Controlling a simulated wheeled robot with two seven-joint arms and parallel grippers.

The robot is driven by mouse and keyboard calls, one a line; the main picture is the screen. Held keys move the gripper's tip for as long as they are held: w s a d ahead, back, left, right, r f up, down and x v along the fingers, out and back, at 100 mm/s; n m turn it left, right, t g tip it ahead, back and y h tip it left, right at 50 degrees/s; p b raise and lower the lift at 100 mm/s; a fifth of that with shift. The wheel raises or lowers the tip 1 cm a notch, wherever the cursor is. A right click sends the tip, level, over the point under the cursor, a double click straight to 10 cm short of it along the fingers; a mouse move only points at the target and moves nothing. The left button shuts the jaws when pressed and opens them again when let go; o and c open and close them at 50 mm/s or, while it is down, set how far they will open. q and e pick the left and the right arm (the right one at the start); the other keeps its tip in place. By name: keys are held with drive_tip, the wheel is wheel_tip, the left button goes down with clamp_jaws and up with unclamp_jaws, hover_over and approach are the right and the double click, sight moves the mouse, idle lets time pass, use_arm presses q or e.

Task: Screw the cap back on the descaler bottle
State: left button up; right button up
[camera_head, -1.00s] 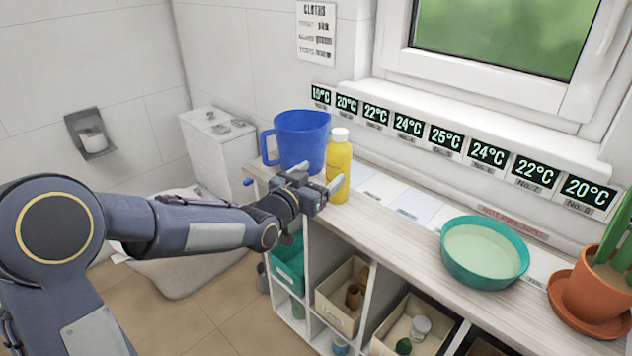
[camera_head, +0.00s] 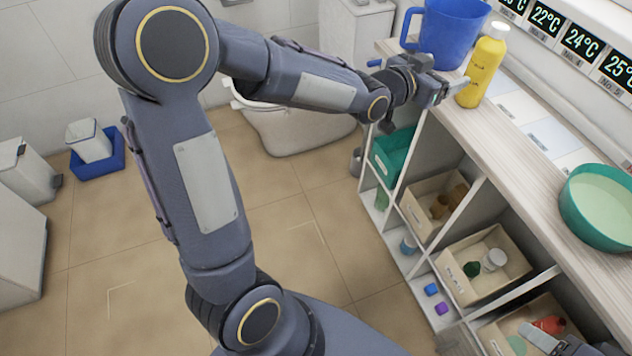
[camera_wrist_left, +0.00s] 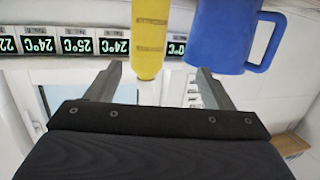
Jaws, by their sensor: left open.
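A yellow bottle (camera_head: 483,70) stands upright on the shelf top, with a white top (camera_head: 498,30) on its neck. I cannot tell how tightly that top sits. My left gripper (camera_head: 449,90) is open beside the bottle, on its near left side, with nothing between the fingers. In the left wrist view, which is upside down, the bottle (camera_wrist_left: 150,38) shows beyond the open fingers (camera_wrist_left: 158,82), near the blue jug (camera_wrist_left: 225,38). Part of my right gripper (camera_head: 548,340) enters at the lower right edge, over a bin; its jaws are unclear.
The blue jug (camera_head: 450,35) stands just behind the left gripper, close to the bottle. A green bowl (camera_head: 570,208) is farther right on the shelf top (camera_head: 500,135). Bins of small items fill the compartments below. Temperature displays (camera_head: 581,41) line the wall.

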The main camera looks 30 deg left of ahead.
use_arm(q)
drive_tip(key=s+a+f+n+g+y, duration=0.15)
drive_tip(key=s+a, duration=0.25)
drive_tip(key=s, duration=0.4)
drive_tip(key=s+a+f+n+g+y, duration=0.1)
drive_tip(key=s+a+n+g+y, duration=0.15)
drive_tip(key=s+a, duration=0.4)
drive_tip(key=s+d+f+g+h, duration=0.1)
drive_tip(key=s+f+g, duration=0.2)
drive_tip(key=s, duration=0.7)
drive_tip(key=s+d+f+n+g+h, duration=0.1)
drive_tip(key=s+f+g, duration=0.1)
drive_tip(key=s, duration=0.8)
drive_tip(key=shift+s+d+f+n+g, duration=0.3)
drive_tip(key=shift+s+d+f+g, duration=0.1)
drive_tip(key=shift+f, duration=0.4)
wheel_tip(320, 180, up, 9)
drive_tip(key=p, duration=0.8)
drive_tip(key=shift+p, duration=0.4)
